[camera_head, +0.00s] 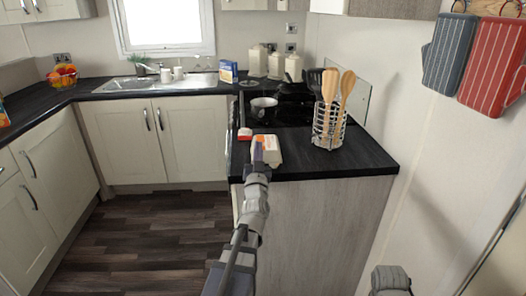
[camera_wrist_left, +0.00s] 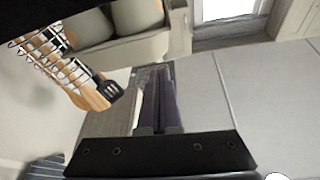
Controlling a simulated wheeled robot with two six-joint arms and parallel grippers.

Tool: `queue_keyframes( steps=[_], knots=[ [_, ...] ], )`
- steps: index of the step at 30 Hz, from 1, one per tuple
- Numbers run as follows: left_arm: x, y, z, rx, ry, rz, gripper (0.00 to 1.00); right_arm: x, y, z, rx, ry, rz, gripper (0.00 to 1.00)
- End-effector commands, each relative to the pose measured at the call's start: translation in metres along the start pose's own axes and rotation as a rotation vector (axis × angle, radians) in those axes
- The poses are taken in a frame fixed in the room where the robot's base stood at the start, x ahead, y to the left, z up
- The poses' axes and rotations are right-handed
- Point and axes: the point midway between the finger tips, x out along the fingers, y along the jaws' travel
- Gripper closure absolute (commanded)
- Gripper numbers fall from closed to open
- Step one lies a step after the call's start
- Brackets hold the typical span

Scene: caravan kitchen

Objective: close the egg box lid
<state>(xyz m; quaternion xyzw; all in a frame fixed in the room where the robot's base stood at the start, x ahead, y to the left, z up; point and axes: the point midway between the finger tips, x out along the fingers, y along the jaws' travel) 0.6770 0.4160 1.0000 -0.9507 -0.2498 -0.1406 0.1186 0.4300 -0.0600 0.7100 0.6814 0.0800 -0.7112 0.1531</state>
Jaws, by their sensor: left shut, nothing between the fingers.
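The egg box (camera_head: 273,150) is a small pale carton with an orange and white label, near the left edge of the dark worktop. My left gripper (camera_head: 258,148) is shut and empty. In the head view its tips overlap the left part of the egg box, so I cannot tell whether they touch it. The gripper hides part of the box, and the lid's angle is unclear. In the left wrist view the shut fingers (camera_wrist_left: 158,98) show, but I cannot make out the egg box. A grey part of my right arm shows at the bottom right; its fingers are out of view.
A wire utensil holder (camera_head: 328,128) with wooden spoons stands right of the egg box. A small red and white item (camera_head: 245,134) lies behind it to the left. The hob with a pan (camera_head: 263,103) is farther back. The front right worktop (camera_head: 350,160) is clear.

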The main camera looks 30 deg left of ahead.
Motion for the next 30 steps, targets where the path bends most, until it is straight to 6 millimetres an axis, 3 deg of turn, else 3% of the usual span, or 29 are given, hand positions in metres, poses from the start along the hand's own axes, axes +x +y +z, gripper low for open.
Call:
queue_keyframes(
  steps=[9,30],
  knots=[
    [-0.005,0.000,0.013,-0.046,0.000,-0.016,1.00,0.014,-0.001,-0.001,0.000,0.000,0.000,0.50],
    [-0.005,0.000,0.015,-0.044,-0.001,-0.015,1.00,0.016,-0.002,-0.001,0.000,0.000,0.000,0.50]
  ],
)
